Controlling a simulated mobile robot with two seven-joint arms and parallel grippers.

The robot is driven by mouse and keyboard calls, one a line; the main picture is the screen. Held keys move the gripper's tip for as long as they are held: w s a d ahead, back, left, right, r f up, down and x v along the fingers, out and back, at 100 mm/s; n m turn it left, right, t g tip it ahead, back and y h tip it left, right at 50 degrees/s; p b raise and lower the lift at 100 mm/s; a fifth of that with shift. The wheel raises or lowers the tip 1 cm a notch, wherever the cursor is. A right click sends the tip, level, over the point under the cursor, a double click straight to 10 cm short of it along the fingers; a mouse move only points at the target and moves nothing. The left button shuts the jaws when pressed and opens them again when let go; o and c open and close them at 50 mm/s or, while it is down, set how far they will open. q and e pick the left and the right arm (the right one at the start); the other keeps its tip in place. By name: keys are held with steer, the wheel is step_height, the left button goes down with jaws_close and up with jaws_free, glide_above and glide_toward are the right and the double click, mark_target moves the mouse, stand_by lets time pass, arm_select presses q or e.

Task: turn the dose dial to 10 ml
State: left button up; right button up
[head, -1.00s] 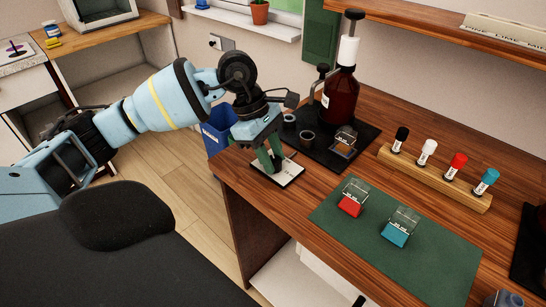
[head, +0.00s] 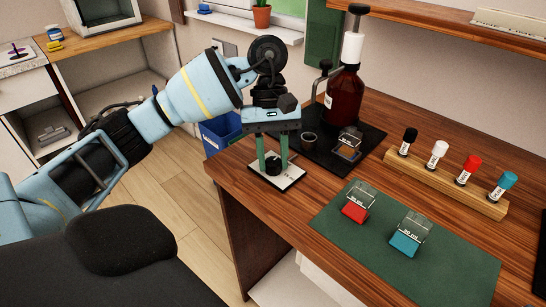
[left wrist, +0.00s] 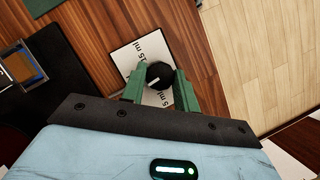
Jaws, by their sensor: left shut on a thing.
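The dose dial is a black round knob (head: 273,168) on a white plate (head: 290,180) near the desk's left edge. In the left wrist view the knob (left wrist: 160,75) has a short pale mark, and the plate (left wrist: 125,57) shows "15 ml" and "5 ml" printed beside it. Which value the mark points to is not clear. My left gripper (head: 272,164) points down over the plate, its green fingers shut on the knob, one on each side. The fingers (left wrist: 158,84) also show in the left wrist view. My right gripper is not in view.
A brown bottle (head: 342,97) with a pump top stands on a black mat (head: 322,152) behind the plate. A green mat (head: 440,260) holds a red and a blue vial case. A wooden rack (head: 445,184) with several capped vials stands at the right.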

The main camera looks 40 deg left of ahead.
arm_select(q)
steer(key=shift+m, duration=0.6)
steer(key=shift+y, duration=0.3)
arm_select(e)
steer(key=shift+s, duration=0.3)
arm_select(q)
steer(key=o, duration=1)
steer(key=shift+w+r, duration=0.1)
